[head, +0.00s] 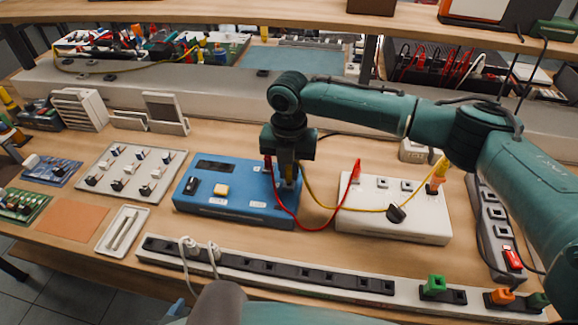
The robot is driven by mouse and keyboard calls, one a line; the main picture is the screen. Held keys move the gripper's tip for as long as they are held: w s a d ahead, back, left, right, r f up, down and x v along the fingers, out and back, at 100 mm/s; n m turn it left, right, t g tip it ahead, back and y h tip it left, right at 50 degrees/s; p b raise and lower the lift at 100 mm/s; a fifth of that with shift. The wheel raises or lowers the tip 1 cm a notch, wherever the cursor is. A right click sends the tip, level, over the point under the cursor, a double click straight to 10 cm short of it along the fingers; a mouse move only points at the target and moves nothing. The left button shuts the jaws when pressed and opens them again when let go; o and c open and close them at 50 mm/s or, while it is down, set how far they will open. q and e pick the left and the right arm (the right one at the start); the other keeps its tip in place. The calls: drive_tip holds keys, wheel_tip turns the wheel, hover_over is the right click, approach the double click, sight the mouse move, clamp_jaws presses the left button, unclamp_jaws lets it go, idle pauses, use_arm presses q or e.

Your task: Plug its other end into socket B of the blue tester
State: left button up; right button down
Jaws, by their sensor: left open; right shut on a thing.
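A red lead (315,229) runs from the blue tester's back to the white box. My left gripper is not in view.
A long power strip (330,283) with white plugs lies along the front edge. Another strip (492,235) stands at the right. A switch panel (130,172) and a small tray (122,231) are left of the tester. A grey ledge runs behind.

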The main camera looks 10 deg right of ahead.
drive_tip(key=shift+f, duration=0.5)
idle(0.6)
drive_tip(key=shift+f+p, duration=0.2)
drive_tip(key=shift+p, duration=0.85)
idle(2.9)
drive_tip(key=c, duration=1.3)
unclamp_jaws()
